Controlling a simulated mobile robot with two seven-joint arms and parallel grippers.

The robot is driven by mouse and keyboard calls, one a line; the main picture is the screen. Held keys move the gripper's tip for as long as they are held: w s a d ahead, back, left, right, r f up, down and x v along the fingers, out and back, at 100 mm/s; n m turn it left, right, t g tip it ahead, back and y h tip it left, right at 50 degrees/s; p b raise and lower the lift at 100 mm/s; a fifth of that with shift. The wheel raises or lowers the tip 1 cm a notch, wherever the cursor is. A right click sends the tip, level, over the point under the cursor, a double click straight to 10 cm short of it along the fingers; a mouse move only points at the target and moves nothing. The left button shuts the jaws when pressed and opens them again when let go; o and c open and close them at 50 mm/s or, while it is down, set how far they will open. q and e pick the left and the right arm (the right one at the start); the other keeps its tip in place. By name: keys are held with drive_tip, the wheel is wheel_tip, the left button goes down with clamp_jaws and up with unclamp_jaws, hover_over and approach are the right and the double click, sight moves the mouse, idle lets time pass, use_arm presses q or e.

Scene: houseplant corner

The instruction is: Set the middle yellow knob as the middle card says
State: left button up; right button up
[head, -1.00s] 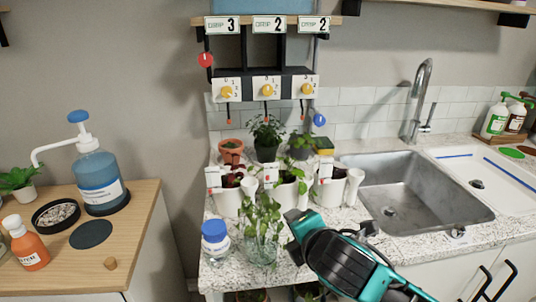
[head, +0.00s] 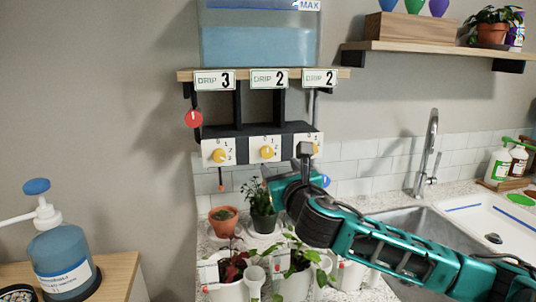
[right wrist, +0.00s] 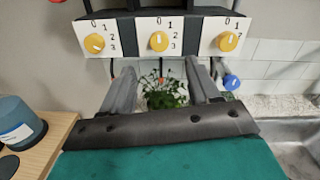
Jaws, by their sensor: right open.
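The middle yellow knob (head: 267,152) sits on a white dial plate numbered 0 to 3, between two similar yellow knobs. The middle card (head: 269,79) above it reads DRIP 2. In the right wrist view the middle knob (right wrist: 159,41) is just beyond the fingertips, and its white mark looks roughly upright, near 0. My right gripper (right wrist: 163,72) is open and empty, with its fingers apart below the knob row. In the head view a finger of the right gripper (head: 304,152) partly covers the right knob. My left gripper is not in view.
The left knob (head: 218,155) and right knob (right wrist: 228,41) flank the middle one. A blue water tank (head: 260,35) stands on the shelf above. Potted plants (head: 222,222) and the sink (head: 430,230) are below.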

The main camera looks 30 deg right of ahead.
sight(268, 153)
drive_tip(key=x, duration=1)
drive_tip(key=shift+f, duration=0.1)
drive_tip(key=shift+c, duration=0.2)
drive_tip(key=c, duration=1)
